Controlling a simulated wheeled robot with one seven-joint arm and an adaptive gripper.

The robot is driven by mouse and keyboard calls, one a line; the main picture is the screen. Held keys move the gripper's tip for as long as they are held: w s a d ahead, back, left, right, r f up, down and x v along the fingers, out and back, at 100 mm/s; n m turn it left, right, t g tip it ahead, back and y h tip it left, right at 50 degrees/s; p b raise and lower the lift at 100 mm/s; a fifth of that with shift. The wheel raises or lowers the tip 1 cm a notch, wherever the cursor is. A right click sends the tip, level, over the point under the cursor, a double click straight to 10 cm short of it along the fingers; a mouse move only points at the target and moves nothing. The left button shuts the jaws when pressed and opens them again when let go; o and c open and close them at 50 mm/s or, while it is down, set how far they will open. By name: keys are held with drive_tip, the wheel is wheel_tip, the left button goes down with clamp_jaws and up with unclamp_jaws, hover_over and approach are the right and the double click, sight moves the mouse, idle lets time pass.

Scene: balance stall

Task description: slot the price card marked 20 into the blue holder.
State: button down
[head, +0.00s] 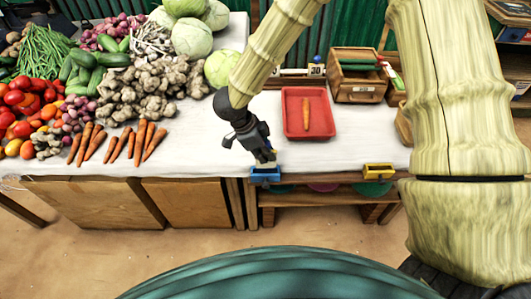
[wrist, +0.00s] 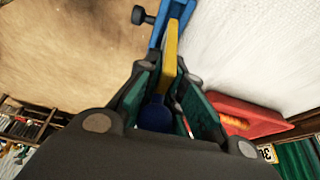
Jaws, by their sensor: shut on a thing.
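My gripper (head: 262,152) is over the table's front edge, just above the blue holder (head: 265,175). It is shut on a price card, which shows as a thin yellow strip (wrist: 171,48) with a blue knob (wrist: 155,114) between the finger pads in the wrist view. The card's number is not readable. The card's far end overlaps the blue holder (wrist: 158,35) in the wrist view; I cannot tell whether it is inside the slot. In the head view only a small pale bit of the card shows below the fingers.
A yellow holder (head: 378,171) sits on the same edge to the right. A red tray (head: 325,133) with a carrot lies behind. A card marked 30 (head: 316,71) and a wooden box (head: 358,90) stand at the back. Carrots (head: 140,140) and other vegetables fill the left.

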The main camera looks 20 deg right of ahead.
sight(270, 167)
drive_tip(key=shift+f, duration=0.2)
drive_tip(key=shift+f+b, duration=0.4)
drive_tip(key=shift+f, duration=0.9)
